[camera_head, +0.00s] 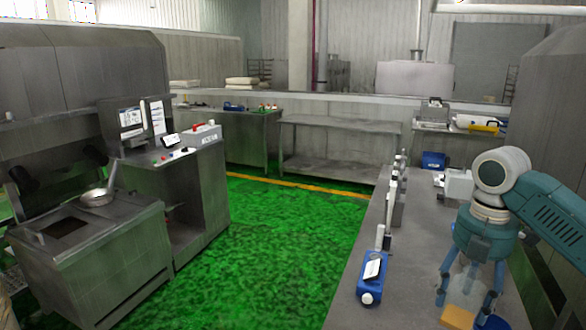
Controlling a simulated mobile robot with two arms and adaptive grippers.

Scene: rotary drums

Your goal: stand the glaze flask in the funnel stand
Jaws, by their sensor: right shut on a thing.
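My right gripper (466,292) hangs from the teal arm at the lower right, fingers pointing down over the grey bench. It is shut on a pale, see-through vessel (462,284), which looks like the glaze flask; the fingers partly cover it. Below it lies a yellow-orange block (457,317), and a blue rounded thing (494,322) is cut off by the bottom edge. I cannot tell whether either belongs to the funnel stand, or whether the flask touches anything below. My left gripper is not in view.
A blue device (371,278) stands on the left edge of the grey bench (416,240), with several upright items behind it. A white box (458,184) is farther back. A steel machine with a pan (97,198) stands left, across the green floor (280,250).

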